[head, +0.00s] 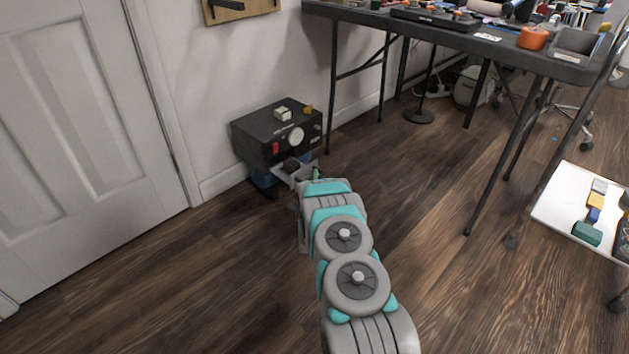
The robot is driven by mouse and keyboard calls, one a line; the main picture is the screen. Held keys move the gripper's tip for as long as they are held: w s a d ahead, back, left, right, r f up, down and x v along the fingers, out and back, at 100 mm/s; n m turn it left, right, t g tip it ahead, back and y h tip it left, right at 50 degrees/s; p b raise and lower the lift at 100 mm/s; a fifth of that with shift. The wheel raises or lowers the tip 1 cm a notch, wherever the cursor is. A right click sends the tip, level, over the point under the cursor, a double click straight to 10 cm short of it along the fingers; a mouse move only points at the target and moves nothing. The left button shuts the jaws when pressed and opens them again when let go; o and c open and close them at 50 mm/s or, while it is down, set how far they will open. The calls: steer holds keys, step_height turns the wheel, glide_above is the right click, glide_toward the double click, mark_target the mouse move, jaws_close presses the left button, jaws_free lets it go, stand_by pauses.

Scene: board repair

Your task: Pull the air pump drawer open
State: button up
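The air pump (255,137) is a black box by the wall, with a round white gauge, a red switch and blue parts low down. My arm reaches toward its front from the lower right. My gripper (293,170) is at the lower front of the pump, close to a dark knob-like part (291,163). The gripper hides much of the lower front, so the drawer's edges are not clear. I cannot tell whether the fingers touch the knob-like part or are closed on it.
A white door (80,130) is at the left. A dark folding table (450,33) with thin legs stands to the right, loaded with tools. A white tray (560,215) with small coloured items is at the far right. The wooden floor (190,290) in front is clear.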

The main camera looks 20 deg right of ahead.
steer(key=shift+o, duration=0.3)
steer(key=shift+s+a, duration=0.1)
steer(key=shift+s, duration=0.05)
steer(key=r+v, duration=0.1)
steer(key=v, duration=0.6)
steer(key=shift+s+f, duration=0.25)
steer(key=shift+f, duration=0.25)
